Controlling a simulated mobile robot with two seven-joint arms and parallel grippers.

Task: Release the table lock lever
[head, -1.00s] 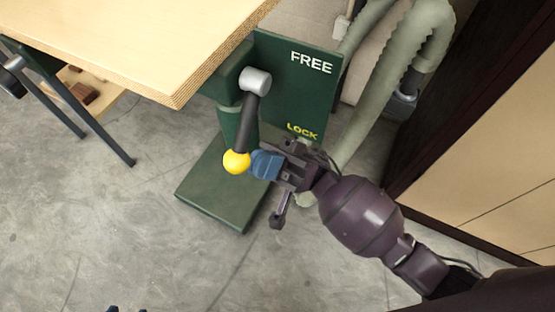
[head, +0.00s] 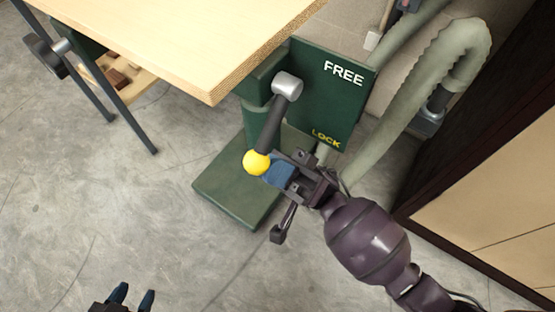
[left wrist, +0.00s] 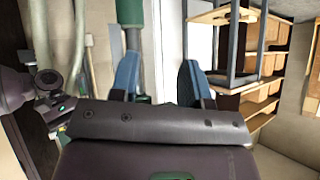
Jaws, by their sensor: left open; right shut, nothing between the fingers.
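The lock lever (head: 273,125) is a dark rod with a yellow ball knob (head: 256,162), hanging from a grey pivot (head: 287,86). It is on a green plate (head: 335,98) marked FREE at the top and LOCK at the bottom. The knob is down, at about the level of the LOCK word. My right gripper (head: 274,172) is shut and empty, its blue tips right beside the knob on its right; I cannot tell if they touch. My left gripper (head: 132,294) is open and empty at the bottom edge, well away from the lever; its fingers also show in the left wrist view (left wrist: 159,80).
The wooden tabletop (head: 190,40) overhangs up and left of the lever. A green foot plate (head: 235,190) lies below it. A grey-green hose (head: 400,110) and a dark-edged cabinet (head: 490,210) stand on the right.

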